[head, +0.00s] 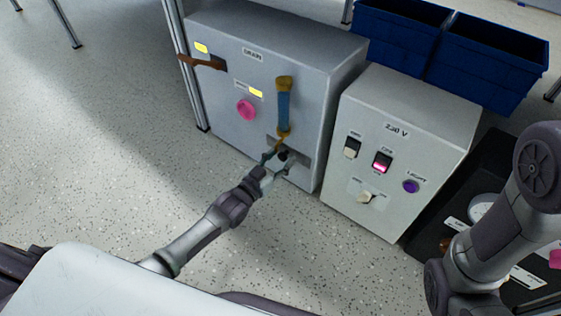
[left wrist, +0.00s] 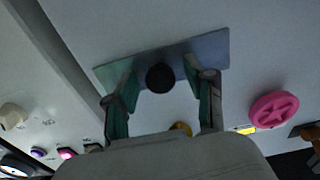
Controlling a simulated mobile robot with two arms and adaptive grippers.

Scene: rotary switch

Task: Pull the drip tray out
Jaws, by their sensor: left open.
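The drip tray looks like a grey front plate (head: 303,172) low on the grey DRAIN box (head: 222,38), with a dark round knob (head: 283,155). In the left wrist view the plate (left wrist: 213,48) shows tilted, its knob (left wrist: 160,77) near its middle. My left gripper (head: 277,159) is at the plate, partly covering it. Its two greenish fingers (left wrist: 162,92) are open, one on each side of the knob. I see gaps between knob and fingers in that view. My right gripper is not in view; only my right arm shows.
Above the plate is a blue and yellow handle (head: 284,104), with a pink knob (head: 246,110) to its left. A white 230 V box (head: 408,112) stands to the right. Blue bins (head: 487,61) are behind. The speckled floor (head: 95,165) at left is clear.

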